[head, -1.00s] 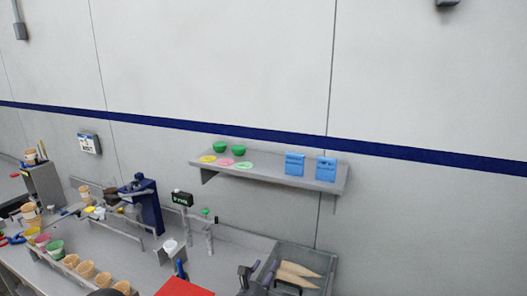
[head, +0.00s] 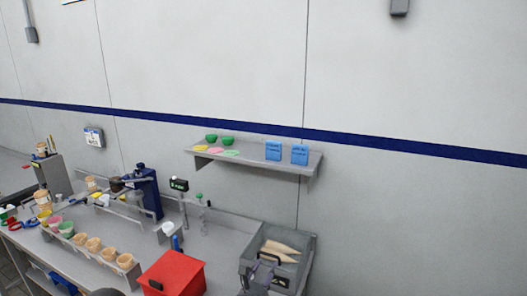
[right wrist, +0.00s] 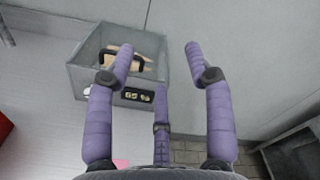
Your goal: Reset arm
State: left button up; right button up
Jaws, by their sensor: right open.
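My right gripper (right wrist: 160,75) is open in the right wrist view, with its purple fingers spread and nothing between them. Beyond the fingers is a grey bin (right wrist: 88,75) with tan cone shapes inside. My left gripper is not in view.
A red box (head: 172,272) stands at the bench's front. Several cups (head: 93,244) sit in a rack at the left, near a dark blue device (head: 148,190). A wall shelf (head: 290,166) holds green bowls (head: 228,141) and blue packets (head: 274,151).

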jog(key=s+d+f+m+g+b, duration=0.1)
jog(key=s+d+f+m+g, duration=0.25)
jog(key=f, duration=0.55)
jog(key=s+d+f+m+g+b, duration=0.15)
jog(key=s+d+f+g, duration=0.25)
jog(key=f, duration=0.5)
jog(key=s+d+f+m+g, duration=0.3)
jog(key=s+f+g, duration=0.1)
jog(key=f, duration=0.4)
jog(key=s+a+f+m+g+y+b, duration=0.35)
jog(key=s+f+m+y, duration=0.25)
jog(key=s+f+m, duration=0.45)
jog(key=s+a+f+m+g+y+b, duration=0.2)
jog(key=s+f+m+g+y, duration=0.4)
jog(key=s+m, duration=0.75)
pick_arm(q)
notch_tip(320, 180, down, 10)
jog(key=b, duration=0.2)
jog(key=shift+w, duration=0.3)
pick_arm(e)
jog(key=d+f+m+t, duration=0.1)
jog(key=m, duration=0.2)
jog(key=w+d+f+m+t, duration=0.1)
jog(key=m+t, duration=0.1)
jog(key=m, duration=0.2)
jog(key=w+d+f+m+t+h, duration=0.1)
jog(key=d+m+t, duration=0.1)
jog(key=m, duration=0.2)
jog(key=shift+w+f, duration=0.15)
jog(key=shift+f, duration=0.2)
